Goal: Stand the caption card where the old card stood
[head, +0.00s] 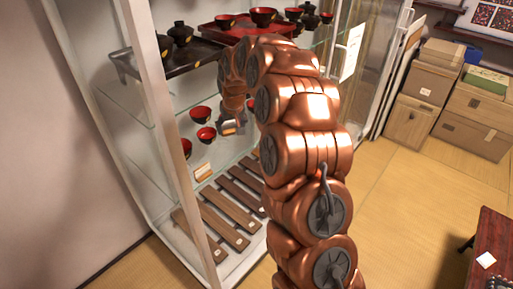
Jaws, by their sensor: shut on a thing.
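My gripper (230,128) is in the upper middle of the head view, in front of the cabinet's glass shelf with red bowls. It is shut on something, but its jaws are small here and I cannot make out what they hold. A small cream and orange card (204,172) stands at the front of the cabinet, below the bowls and apart from my gripper. A small white card-like square (486,260) lies on the dark red table at the lower right. I cannot read either one, nor tell which is the caption card.
Red bowls (206,134) stand close to the left of my gripper. Black and red lacquer ware on trays (188,62) fills the shelf above. The cabinet's white post (160,110) is at left. Dark wooden slats (228,216) lie below. Cardboard boxes (475,135) stand at right.

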